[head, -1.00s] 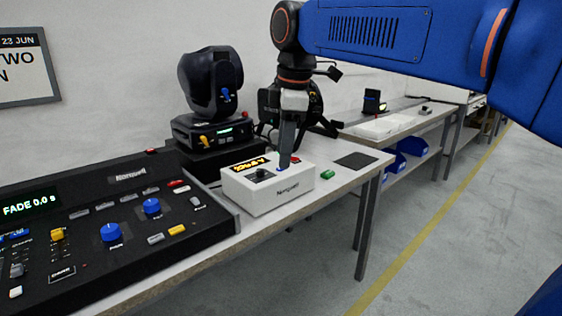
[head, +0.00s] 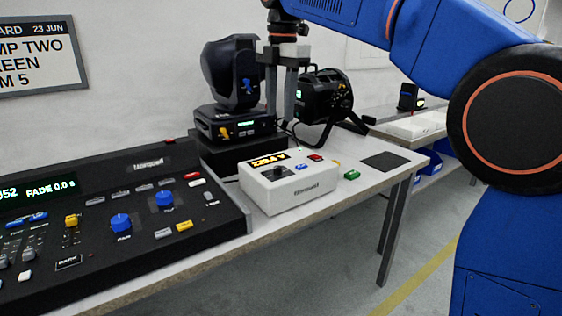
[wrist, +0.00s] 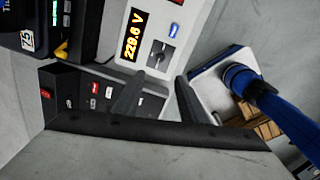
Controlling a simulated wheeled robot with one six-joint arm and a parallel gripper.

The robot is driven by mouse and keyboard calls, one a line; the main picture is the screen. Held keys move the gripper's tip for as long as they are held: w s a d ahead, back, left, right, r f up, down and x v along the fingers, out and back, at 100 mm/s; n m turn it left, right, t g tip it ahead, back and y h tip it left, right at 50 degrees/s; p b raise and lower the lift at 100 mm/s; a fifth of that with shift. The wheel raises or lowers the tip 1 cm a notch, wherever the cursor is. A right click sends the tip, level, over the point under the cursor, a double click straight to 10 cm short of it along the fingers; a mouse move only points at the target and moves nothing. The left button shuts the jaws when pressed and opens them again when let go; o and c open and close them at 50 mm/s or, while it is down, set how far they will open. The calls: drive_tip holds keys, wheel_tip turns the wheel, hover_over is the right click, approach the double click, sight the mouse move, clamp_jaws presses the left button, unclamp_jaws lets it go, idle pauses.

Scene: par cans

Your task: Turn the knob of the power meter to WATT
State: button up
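The power meter (head: 305,190) is a white box on the bench, with an amber display (head: 268,160). In the wrist view the display (wrist: 134,35) reads about 229.6 V. Its black knob (head: 277,173) is on the top face and also shows in the wrist view (wrist: 158,57); the knob's markings are too small to read. A blue button (wrist: 173,30) is beside the knob. My gripper (head: 280,115) is above and behind the meter, clear of the knob. Its two fingers are apart with nothing between them, as the wrist view (wrist: 158,98) also shows.
A black lighting desk (head: 110,225) with knobs and faders stands left of the meter. A moving-head lamp (head: 233,80) and a black par can (head: 325,97) stand behind it. A small green object (head: 352,174) and a dark pad (head: 385,161) lie to the right, near the bench edge.

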sight(278, 167)
drive_tip(key=f, duration=1.5)
drive_tip(key=shift+w+a+f, duration=0.25)
drive_tip(key=shift+w+a, duration=0.05)
clamp_jaws()
